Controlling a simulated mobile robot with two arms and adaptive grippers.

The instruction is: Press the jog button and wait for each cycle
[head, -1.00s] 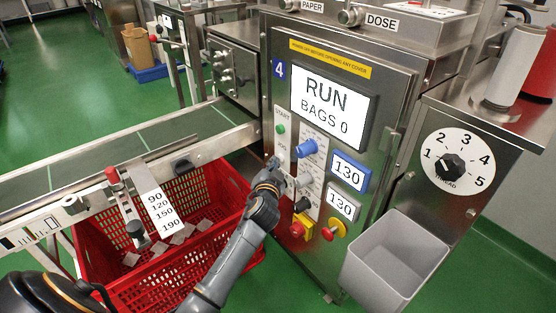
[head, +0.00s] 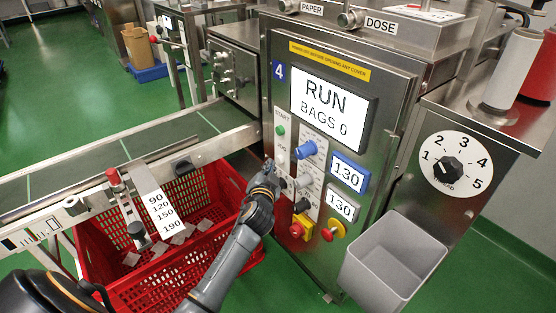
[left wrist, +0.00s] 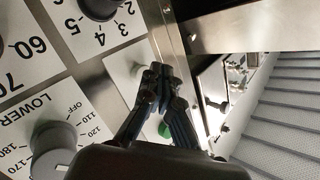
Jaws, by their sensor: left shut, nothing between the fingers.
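The packer's front panel (head: 386,151) carries a strip with a green start button (head: 280,130) and a jog label (head: 281,148) below it. The jog button is hidden or unclear behind my left gripper (head: 269,165) in the head view. That gripper is shut and empty, its tips close to the panel's left edge, below the label. In the left wrist view the shut fingertips (left wrist: 157,72) are over the button plate, beside a small pale round part. I cannot tell whether they touch it. The green button (left wrist: 164,130) shows behind the fingers. The screen (head: 326,108) reads RUN, BAGS 0. My right gripper is not in view.
A conveyor (head: 130,150) runs at left above a red crate (head: 250,240) with several teabags. Knobs, a red button (head: 297,230) and a red-yellow switch (head: 333,230) sit below the strip. A grey bin (head: 395,262) and thread dial (head: 453,165) are at right.

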